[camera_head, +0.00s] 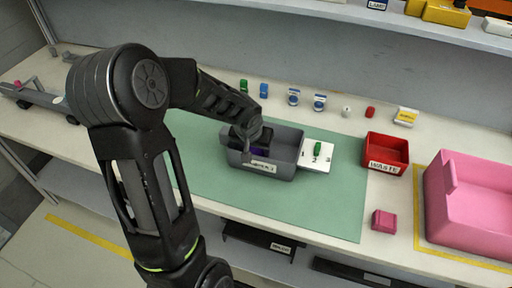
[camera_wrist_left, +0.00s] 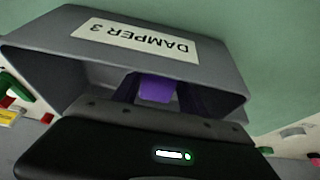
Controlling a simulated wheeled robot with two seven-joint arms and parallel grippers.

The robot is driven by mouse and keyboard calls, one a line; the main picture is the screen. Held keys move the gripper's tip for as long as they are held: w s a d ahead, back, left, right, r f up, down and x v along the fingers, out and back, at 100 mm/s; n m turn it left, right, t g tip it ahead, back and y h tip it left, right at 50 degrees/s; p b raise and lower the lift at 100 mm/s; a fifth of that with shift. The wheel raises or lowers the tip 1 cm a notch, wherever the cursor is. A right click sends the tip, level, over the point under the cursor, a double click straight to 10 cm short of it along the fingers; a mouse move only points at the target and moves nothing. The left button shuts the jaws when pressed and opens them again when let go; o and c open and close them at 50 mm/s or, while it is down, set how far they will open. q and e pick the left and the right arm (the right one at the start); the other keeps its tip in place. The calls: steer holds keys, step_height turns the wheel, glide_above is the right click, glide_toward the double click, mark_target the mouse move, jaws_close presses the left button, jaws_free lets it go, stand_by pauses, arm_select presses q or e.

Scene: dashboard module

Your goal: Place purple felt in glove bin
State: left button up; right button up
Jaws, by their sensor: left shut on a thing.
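The grey glove bin (camera_head: 287,169) stands open on the green mat, with a white label on its front wall. In the left wrist view the bin (camera_wrist_left: 215,82) fills the upper part, and its label reads DAMPER 3. My left gripper (camera_head: 247,146) reaches down into the left part of the bin and is shut on the purple felt (camera_head: 261,150). The felt also shows in the left wrist view (camera_wrist_left: 156,88), inside the bin opening behind the front wall. Whether the felt touches the bin floor is hidden. My right gripper is not in view.
A white plate (camera_head: 322,161) with a green piece adjoins the bin's right side. A red WASTE box (camera_head: 387,164), a pink block (camera_head: 383,221) and a large pink tray (camera_head: 465,225) stand to the right. Several small parts line the back. The mat before the bin is clear.

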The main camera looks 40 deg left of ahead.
arm_select(q)
steer(key=shift+f+b, duration=0.2)
steer(key=shift+b, duration=0.1)
steer(key=o, duration=1.3)
steer(key=shift+r, duration=0.1)
steer(key=shift+r+p, duration=0.25)
steer(key=shift+p, duration=0.15)
steer(key=b+v, duration=0.1)
steer(key=v, duration=1)
steer(key=shift+s+d+r, duration=0.1)
steer(key=shift+s+r, duration=0.1)
steer(key=shift+r, duration=0.15)
